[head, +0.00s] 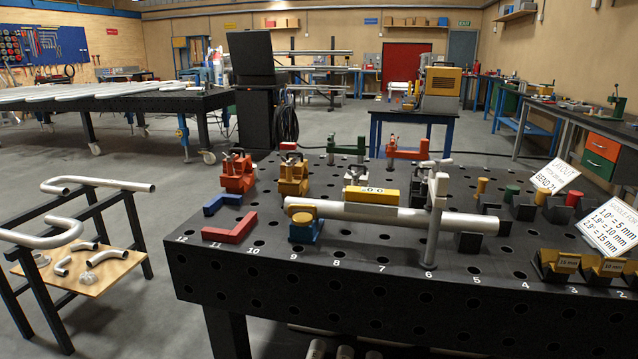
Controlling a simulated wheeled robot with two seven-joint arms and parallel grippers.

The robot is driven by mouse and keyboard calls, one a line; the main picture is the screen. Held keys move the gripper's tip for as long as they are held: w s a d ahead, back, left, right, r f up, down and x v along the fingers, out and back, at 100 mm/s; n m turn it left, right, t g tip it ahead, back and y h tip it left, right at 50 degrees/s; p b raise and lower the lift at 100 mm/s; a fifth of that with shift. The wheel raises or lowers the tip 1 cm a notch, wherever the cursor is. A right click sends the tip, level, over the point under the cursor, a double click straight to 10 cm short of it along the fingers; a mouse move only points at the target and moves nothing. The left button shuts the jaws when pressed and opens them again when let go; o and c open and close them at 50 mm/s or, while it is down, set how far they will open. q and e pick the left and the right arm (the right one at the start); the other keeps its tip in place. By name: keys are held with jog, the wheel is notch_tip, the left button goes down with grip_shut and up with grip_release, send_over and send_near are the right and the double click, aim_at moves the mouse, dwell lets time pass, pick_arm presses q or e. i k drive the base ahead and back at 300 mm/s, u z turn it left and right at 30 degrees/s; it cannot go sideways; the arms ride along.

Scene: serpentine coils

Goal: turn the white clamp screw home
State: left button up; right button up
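A white clamp screw (433,220) stands upright on the black perforated table near the hole marked 6. Its post passes in front of a long pale tube (365,214), and its arm and T-shaped top (437,168) rise above the tube. Whether its pad touches the tube I cannot tell. The tube lies roughly level; its left end is by a blue block with an orange top (304,228), and its right end is near a dark block (468,242). Neither of my grippers is in view.
Orange (237,176) and yellow (293,178) clamps, plus green (346,149) and red (407,150) screw clamps, stand behind the tube. Red (230,228) and blue (222,203) angle pieces lie left. Coloured pegs in blocks and signs (610,228) fill the right.

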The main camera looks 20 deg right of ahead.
aim_at(436, 163)
jog(key=z, duration=0.5)
jog(key=k, duration=0.6)
jog(key=z, duration=0.7)
jog(key=i, duration=1.35)
jog(key=u, duration=0.5)
